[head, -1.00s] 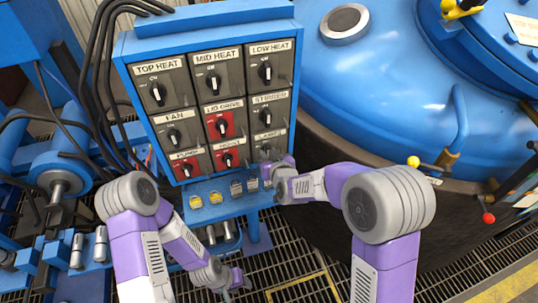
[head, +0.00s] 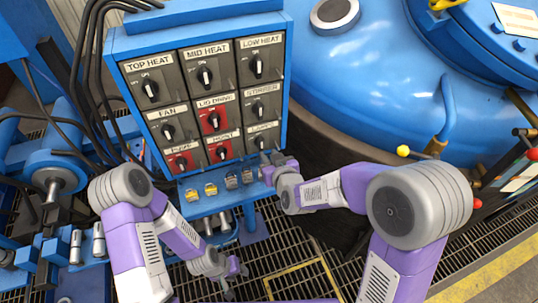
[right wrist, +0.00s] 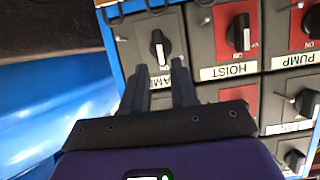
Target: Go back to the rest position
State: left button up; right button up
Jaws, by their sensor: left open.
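My left gripper (head: 236,280) is low in the head view, below the control panel and over the floor grating. It is small there, open and empty. My right gripper (head: 268,162) is at the panel's lower right corner, partly hidden by its wrist. In the right wrist view its two dark fingers (right wrist: 160,80) stand apart with nothing between them, pointing at the lamp switch (right wrist: 160,48). That switch's label is partly covered by the fingers. The blue control panel (head: 285,90) holds several black rotary switches.
A large blue furnace lid (head: 370,85) fills the upper right. Black cables (head: 85,100) hang at the left. A blue ledge (head: 205,205) with small yellow and clear parts juts below the panel.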

jog(key=s+d+f+m+g+h+p, duration=0.1)
jog(key=s+d+f+g+p, duration=0.2)
jog(key=f, duration=0.8)
jog(key=s+d+f+m+g, duration=0.2)
jog(key=s+f+g, duration=0.2)
jog(key=s+f, duration=0.3)
jog(key=s+d+f+m+g+y+p, duration=0.1)
jog(key=s+f+g, duration=0.4)
jog(key=s, duration=0.9)
notch_tip(320, 180, down, 3)
jog(key=shift+s+d+f+m, duration=0.1)
jog(key=shift+s+d+m, duration=0.2)
jog(key=shift+d+m, duration=0.6)
jog(key=shift+a, duration=0.1)
